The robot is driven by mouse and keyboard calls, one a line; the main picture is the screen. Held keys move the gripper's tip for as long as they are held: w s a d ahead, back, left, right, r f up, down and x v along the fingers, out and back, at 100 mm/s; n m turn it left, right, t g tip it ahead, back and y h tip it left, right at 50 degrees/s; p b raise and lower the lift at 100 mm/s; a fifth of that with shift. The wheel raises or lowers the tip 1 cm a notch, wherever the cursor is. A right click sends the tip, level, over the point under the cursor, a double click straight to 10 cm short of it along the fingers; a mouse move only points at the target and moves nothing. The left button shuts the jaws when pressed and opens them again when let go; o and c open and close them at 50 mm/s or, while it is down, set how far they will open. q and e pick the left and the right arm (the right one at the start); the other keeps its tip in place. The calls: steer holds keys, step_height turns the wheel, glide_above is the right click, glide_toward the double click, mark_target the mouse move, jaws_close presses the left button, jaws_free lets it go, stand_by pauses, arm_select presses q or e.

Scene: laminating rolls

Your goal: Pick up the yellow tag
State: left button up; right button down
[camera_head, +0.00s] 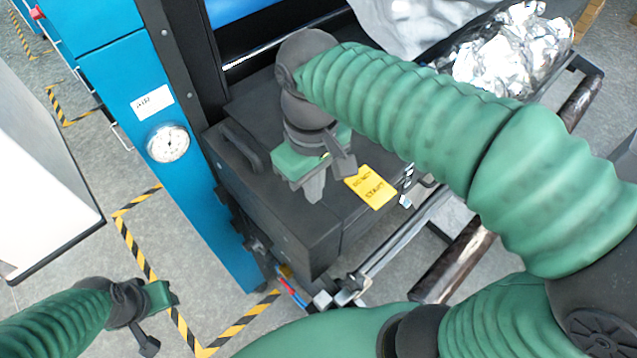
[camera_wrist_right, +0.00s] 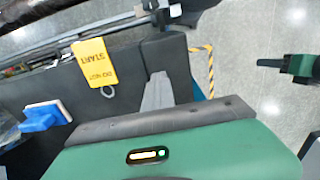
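The yellow tag (camera_head: 370,187) with black "DO NOT START" lettering lies on the dark top of the machine, near its right edge. It also shows in the right wrist view (camera_wrist_right: 95,62), with a small ring at its end. My right gripper (camera_head: 315,188) is above the machine top, just left of the tag and apart from it. Its grey fingers (camera_wrist_right: 157,93) show close together as one tapered shape, with nothing held. My left gripper (camera_head: 172,297) is far off at lower left, over the floor; its finger gap is too small to tell.
A blue machine frame with a round gauge (camera_head: 168,143) stands left of the dark housing. A dark handle (camera_head: 240,147) rises from the housing's left side. Crumpled silver foil (camera_head: 510,50) and rollers (camera_head: 455,258) lie to the right. A blue-and-white part (camera_wrist_right: 45,115) is near my right gripper.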

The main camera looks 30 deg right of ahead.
steer(key=c, duration=1.8)
jaws_free()
steer(key=shift+d, duration=0.1)
steer(key=shift+c, duration=0.2)
steer(key=o, duration=1)
steer(key=shift+a, duration=0.4)
steer(key=o, duration=0.4)
steer(key=shift+d, duration=0.15)
steer(key=shift+d, duration=0.1)
